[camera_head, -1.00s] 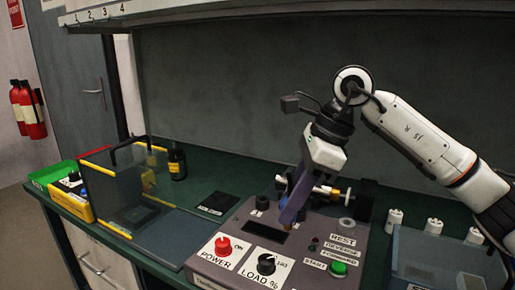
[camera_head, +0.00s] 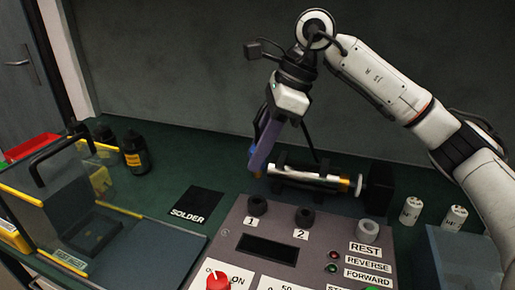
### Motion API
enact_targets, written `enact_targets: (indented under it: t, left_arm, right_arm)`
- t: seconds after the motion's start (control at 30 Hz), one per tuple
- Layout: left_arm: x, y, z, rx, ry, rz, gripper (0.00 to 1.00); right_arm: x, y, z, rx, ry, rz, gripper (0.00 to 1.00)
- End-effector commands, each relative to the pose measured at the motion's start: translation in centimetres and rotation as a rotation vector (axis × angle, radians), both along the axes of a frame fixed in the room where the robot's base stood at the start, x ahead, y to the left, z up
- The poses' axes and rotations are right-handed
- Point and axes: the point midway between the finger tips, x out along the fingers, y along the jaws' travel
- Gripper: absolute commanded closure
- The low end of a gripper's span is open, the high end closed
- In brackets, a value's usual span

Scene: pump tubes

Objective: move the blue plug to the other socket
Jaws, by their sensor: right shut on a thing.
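My right gripper (camera_head: 258,166) comes in from the right on a white arm and points down. It is shut, with a blue-violet part at its jaws; I take this to be the blue plug, though its outline merges with the fingers. The fingertips are in the air, above and behind socket 1 in the picture. Socket 1 (camera_head: 257,205) and socket 2 (camera_head: 304,217) are dark round ports on the grey control box (camera_head: 228,240). Both look empty. A paler round REST holder (camera_head: 367,231) is at their right. My left gripper is out of view.
A silver syringe-like pump (camera_head: 312,178) with a black end block (camera_head: 378,190) lies behind the box. A clear yellow-edged guard (camera_head: 60,210) and dark bottles (camera_head: 136,154) are at left. White capped vials (camera_head: 411,210) stand at right.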

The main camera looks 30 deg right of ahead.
Motion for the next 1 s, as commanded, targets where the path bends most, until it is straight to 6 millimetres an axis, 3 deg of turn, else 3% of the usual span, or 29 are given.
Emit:
enact_targets:
  t: [0.27, 0.7, 1.0]
  left_arm:
    - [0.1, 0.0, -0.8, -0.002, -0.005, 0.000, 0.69]
    - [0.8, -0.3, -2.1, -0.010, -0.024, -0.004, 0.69]
    - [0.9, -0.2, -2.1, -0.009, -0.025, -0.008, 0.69]
  right_arm:
    - [0.0, 0.1, -1.4, 0.001, 0.000, 0.001, 1.00]
    - [0.0, 0.1, -5.4, 0.002, -0.001, 0.000, 1.00]
    - [0.0, 0.1, -5.8, 0.002, -0.001, 0.001, 1.00]
